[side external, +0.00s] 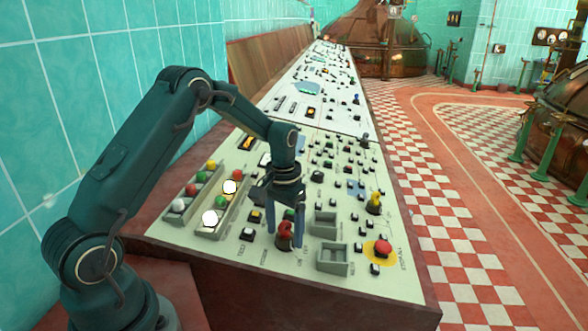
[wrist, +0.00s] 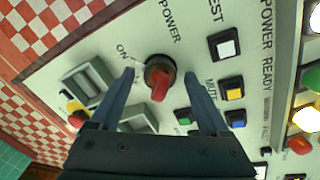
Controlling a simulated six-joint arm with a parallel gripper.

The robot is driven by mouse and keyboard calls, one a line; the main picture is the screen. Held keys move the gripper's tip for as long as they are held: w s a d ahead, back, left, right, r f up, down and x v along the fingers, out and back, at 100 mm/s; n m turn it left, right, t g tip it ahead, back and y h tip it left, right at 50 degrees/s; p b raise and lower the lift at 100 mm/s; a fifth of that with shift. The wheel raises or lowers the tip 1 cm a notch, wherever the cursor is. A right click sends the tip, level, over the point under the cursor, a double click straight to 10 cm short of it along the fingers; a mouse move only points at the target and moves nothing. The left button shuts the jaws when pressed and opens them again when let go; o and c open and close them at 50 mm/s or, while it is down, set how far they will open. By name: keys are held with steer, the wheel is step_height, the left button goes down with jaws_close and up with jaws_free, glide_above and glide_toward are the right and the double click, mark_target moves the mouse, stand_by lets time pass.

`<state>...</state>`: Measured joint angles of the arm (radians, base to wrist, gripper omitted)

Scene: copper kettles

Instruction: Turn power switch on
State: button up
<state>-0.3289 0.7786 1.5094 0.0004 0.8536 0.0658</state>
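The power switch is a red rotary knob on a dark round base (wrist: 160,77), under the printed word POWER in the wrist view. Its raised red grip points toward the bottom of that picture, not at the ON label at its upper left. In the side view the knob (side external: 285,238) sits near the panel's front edge. My gripper (side external: 285,240) points down over it, with one finger on each side. In the wrist view my gripper (wrist: 160,75) is open, with gaps between both fingers and the knob.
The cream control panel (side external: 380,280) carries many controls. Beside the switch are grey recessed boxes (side external: 333,259) and a white button (wrist: 224,45). A red emergency-style button on yellow (side external: 382,248) is to the right. Lit lamps (side external: 210,218) stand left.

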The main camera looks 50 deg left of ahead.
steer(key=shift+r, duration=2.55)
